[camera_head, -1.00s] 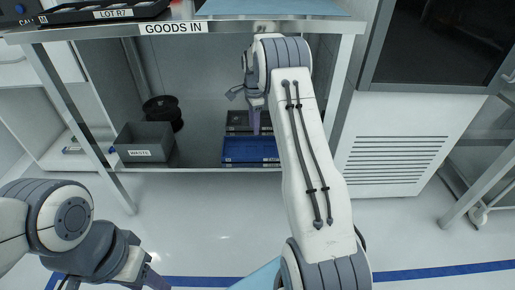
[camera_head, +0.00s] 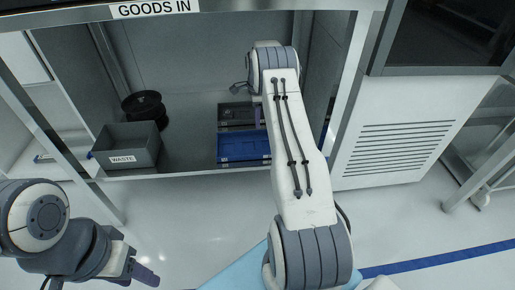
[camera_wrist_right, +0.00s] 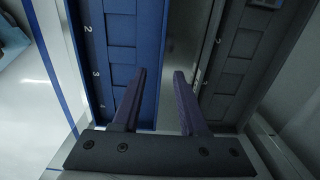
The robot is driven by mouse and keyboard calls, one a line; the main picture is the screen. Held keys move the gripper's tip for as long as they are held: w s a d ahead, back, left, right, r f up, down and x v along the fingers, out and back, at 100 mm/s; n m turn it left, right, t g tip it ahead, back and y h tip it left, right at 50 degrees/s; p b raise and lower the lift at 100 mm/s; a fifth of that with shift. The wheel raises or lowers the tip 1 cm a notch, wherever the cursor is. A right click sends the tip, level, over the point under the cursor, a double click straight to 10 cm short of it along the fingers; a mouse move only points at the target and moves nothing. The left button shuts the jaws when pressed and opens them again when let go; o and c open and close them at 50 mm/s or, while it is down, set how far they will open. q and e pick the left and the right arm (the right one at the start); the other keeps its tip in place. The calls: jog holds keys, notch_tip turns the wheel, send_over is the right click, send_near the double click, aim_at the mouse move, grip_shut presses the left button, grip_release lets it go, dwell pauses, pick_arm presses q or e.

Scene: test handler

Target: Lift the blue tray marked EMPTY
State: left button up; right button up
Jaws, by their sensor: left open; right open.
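A blue tray (camera_head: 240,147) sits on the lower shelf under the bench marked GOODS IN. Its compartments and numbers show in the right wrist view (camera_wrist_right: 118,48); I cannot read an EMPTY mark. A dark grey tray (camera_head: 236,114) lies just behind it. My right gripper (camera_wrist_right: 160,78) is open and empty, its two purple fingers over the gap between the blue tray and the dark tray. In the head view my right arm hides most of it and the trays' right ends. My left gripper (camera_head: 146,275) is empty at the lower left, away from the trays.
A grey bin marked WASTE (camera_head: 125,146) and a black spool (camera_head: 145,107) stand left on the same lower shelf (camera_head: 190,166). The bench top (camera_head: 235,6) overhangs it, with legs at both sides. A vented white cabinet (camera_head: 405,135) stands right.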

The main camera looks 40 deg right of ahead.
aim_at(253, 144)
notch_tip(253, 144, down, 5)
jog(key=b, duration=0.4)
jog(key=shift+w+f, duration=0.1)
jog(key=shift+f, duration=0.1)
jog(key=shift+r, duration=0.15)
jog(key=shift+p, duration=0.4)
jog(key=shift+f, duration=0.2)
grip_shut()
dwell(0.8)
